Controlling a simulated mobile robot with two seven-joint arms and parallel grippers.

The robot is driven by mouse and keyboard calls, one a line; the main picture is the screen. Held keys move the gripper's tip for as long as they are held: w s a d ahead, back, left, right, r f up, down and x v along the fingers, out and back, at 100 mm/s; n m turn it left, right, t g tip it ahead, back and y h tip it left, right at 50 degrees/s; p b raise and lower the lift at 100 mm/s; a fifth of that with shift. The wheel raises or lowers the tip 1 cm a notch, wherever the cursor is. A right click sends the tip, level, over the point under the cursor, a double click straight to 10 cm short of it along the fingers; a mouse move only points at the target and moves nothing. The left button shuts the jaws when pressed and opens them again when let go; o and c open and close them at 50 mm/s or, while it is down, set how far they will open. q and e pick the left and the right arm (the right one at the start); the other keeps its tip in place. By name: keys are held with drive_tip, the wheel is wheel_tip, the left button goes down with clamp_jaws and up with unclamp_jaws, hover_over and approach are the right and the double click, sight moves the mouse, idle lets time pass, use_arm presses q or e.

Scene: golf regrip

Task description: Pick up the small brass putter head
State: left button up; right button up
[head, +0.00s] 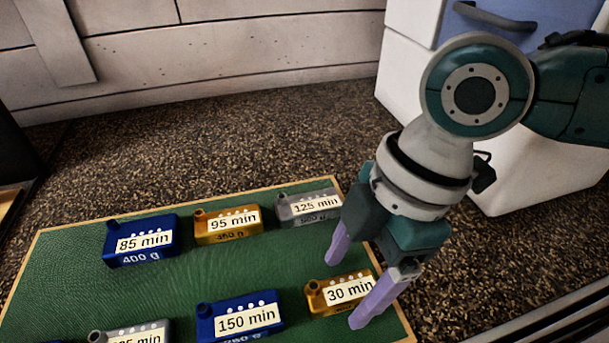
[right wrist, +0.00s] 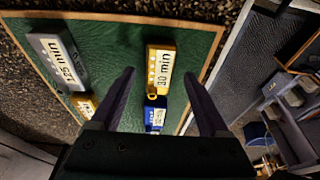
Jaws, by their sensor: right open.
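A brass putter head labelled "30 min" (head: 342,292) lies on the green mat (head: 190,287) near its right edge. Another brass head, "95 min 450 g" (head: 228,225), lies in the far row. My right gripper (head: 346,290) is open, its two purple fingers pointing down on either side of the "30 min" head. In the right wrist view this head (right wrist: 160,68) shows between the open fingertips (right wrist: 158,75), with nothing gripped. The fingers' height above the mat is hard to tell. The "30 min" head's weight marking is hidden. My left gripper is not in view.
Blue heads "85 min" (head: 141,240) and "150 min" (head: 240,317), and grey heads "125 min" (head: 309,206) and one cut by the bottom edge (head: 130,334), share the mat. A white cabinet (head: 535,170) stands behind my right arm. Speckled surface beyond the mat is clear.

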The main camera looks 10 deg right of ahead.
drive_tip(key=shift+a+f, duration=0.2)
drive_tip(key=shift+f, duration=0.45)
clamp_jaws()
idle(0.4)
